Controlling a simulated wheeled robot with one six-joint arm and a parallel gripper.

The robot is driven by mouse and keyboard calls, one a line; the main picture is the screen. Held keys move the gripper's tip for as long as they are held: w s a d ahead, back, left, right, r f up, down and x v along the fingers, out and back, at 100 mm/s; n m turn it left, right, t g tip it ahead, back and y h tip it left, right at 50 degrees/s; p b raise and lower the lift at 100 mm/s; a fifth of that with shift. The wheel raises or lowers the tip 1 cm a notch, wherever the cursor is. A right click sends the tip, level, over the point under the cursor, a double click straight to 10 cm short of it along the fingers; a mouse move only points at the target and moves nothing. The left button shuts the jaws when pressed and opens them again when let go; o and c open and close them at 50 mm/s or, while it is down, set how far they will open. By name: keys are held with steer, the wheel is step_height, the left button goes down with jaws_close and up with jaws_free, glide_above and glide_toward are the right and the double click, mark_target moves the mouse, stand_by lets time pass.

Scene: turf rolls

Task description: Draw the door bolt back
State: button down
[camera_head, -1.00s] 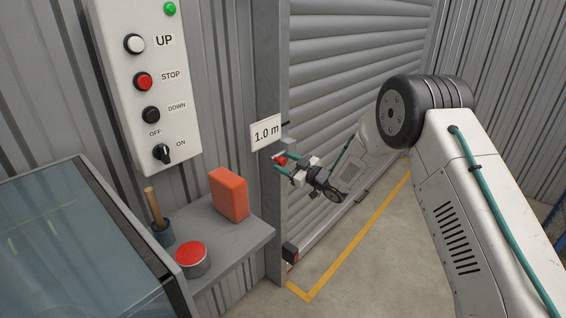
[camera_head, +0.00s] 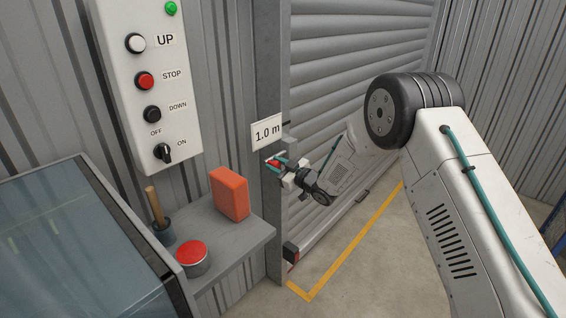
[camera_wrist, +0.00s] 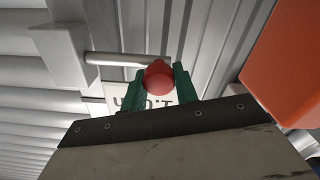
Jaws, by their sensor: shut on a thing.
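The door bolt shows in the wrist view as a pale metal rod (camera_wrist: 112,60) with a red knob (camera_wrist: 159,78). My gripper (camera_head: 276,163) has its green fingers on either side of the red knob, shut on it, beside the door post in the head view. The gripper also shows in the wrist view (camera_wrist: 158,88). The rod's left end is close to a pale grey block (camera_wrist: 60,50); I cannot tell whether it is inside or clear of it. The grey slatted door (camera_head: 350,60) is down.
A shelf (camera_head: 225,250) at the left holds an orange block (camera_head: 229,194), a red-topped button (camera_head: 193,257) and a wooden-handled tool (camera_head: 156,210). A control box (camera_head: 125,60) hangs above. A "1.0 m" sign (camera_head: 267,132) is just above my gripper.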

steer(key=shift+s+a+f, duration=0.15)
steer(key=shift+s+a, duration=0.4)
steer(key=shift+s, duration=0.2)
steer(key=c, duration=1.1)
jaws_free()
steer(key=shift+s+a, duration=0.1)
steer(key=shift+a, duration=0.05)
steer(key=shift+d, duration=0.25)
steer(key=v, duration=0.7)
steer(key=shift+s+d, duration=0.15)
steer(key=shift+s, duration=0.1)
